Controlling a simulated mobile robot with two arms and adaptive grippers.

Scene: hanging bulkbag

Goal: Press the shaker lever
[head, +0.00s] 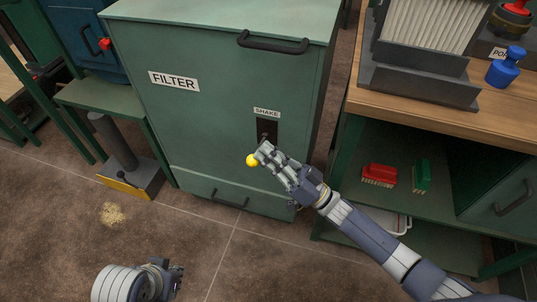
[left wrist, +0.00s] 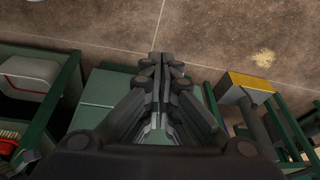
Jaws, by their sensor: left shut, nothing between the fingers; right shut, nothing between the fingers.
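The green filter cabinet (head: 190,120) stands in the middle of the head view. Under its SHAKE label (head: 267,113) is a dark slot (head: 266,130) with the shaker lever, which ends in a yellow ball knob (head: 252,160). My right gripper (head: 264,153) is shut and empty, with its fingertips right beside the knob and over the lever's shaft. I cannot tell whether they touch. My left gripper (head: 177,280) is low over the floor, away from the cabinet; in the left wrist view its fingers (left wrist: 160,65) are shut with nothing between them.
A wooden workbench (head: 420,105) with a pleated filter (head: 430,25) and a blue object (head: 506,67) stands at right. Red (head: 380,174) and green (head: 421,176) brushes lie on its shelf. A grey tube tool with a yellow edge (head: 128,187) stands left, near spilled grains (head: 113,214).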

